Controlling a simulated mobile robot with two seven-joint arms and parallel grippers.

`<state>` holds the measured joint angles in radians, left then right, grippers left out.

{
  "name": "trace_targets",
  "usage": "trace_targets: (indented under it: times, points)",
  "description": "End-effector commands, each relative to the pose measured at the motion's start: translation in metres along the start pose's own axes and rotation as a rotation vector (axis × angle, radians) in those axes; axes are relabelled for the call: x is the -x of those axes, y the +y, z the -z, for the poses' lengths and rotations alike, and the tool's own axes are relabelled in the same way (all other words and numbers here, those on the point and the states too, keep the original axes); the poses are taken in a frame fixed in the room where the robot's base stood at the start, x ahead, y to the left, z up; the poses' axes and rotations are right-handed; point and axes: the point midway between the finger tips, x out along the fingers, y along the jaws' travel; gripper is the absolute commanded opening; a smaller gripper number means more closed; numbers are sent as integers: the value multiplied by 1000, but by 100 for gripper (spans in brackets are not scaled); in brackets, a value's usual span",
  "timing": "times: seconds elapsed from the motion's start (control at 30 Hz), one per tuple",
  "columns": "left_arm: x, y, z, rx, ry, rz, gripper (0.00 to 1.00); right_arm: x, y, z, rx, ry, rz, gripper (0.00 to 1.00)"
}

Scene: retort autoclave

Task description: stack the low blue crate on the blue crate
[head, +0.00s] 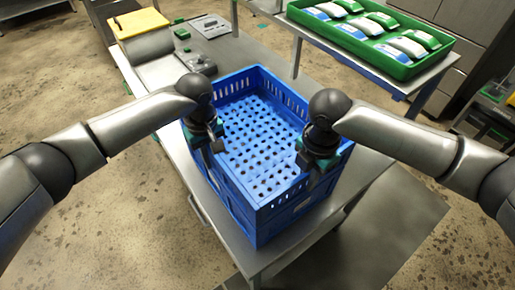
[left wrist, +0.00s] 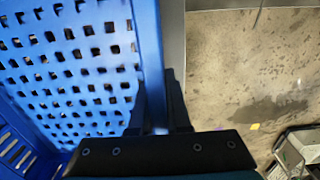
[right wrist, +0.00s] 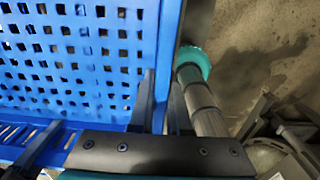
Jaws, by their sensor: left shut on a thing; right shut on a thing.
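The low blue crate (head: 255,125), empty with a perforated floor, is over the blue crate (head: 272,231) on the steel table in the head view. Their outlines line up closely; I cannot tell whether the upper one rests fully or sits slightly above. My left gripper (head: 215,146) is shut on the low crate's left wall, which also shows between the fingers in the left wrist view (left wrist: 150,60). The lower crate's inside is hidden.
A green tray (head: 374,62) with several white, green and blue packs stands on another table at back right. A yellow-topped box (head: 138,23) and a grey device (head: 196,62) are at the back left. Floor shows around the table.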

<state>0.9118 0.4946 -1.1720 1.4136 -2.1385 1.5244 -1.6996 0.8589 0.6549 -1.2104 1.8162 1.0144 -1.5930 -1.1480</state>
Motion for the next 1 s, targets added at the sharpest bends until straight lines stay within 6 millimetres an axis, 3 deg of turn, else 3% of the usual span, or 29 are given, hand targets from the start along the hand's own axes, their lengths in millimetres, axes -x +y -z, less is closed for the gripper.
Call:
trace_targets:
  times: [0.2, 0.23, 0.47, 0.77, 1.0]
  points:
    - [-11, -4, 6, 9, 11, 7, 0, -12, -2, -4, -5, -9, 8, 0]
    - [-10, -4, 6, 9, 10, 8, 18, -10, -3, -4, -6, -9, 10, 18]
    - [-8, -2, 3, 5, 6, 5, 44, -9, -2, -2, -3, -5, 6, 44]
    - [-6, -1, 2, 2, 4, 1, 45, -8, -1, -1, -1, -2, 2, 45]
    - [30, 0, 3, 1, 6, -1, 45, -8, 0, 0, 0, -1, 1, 45]
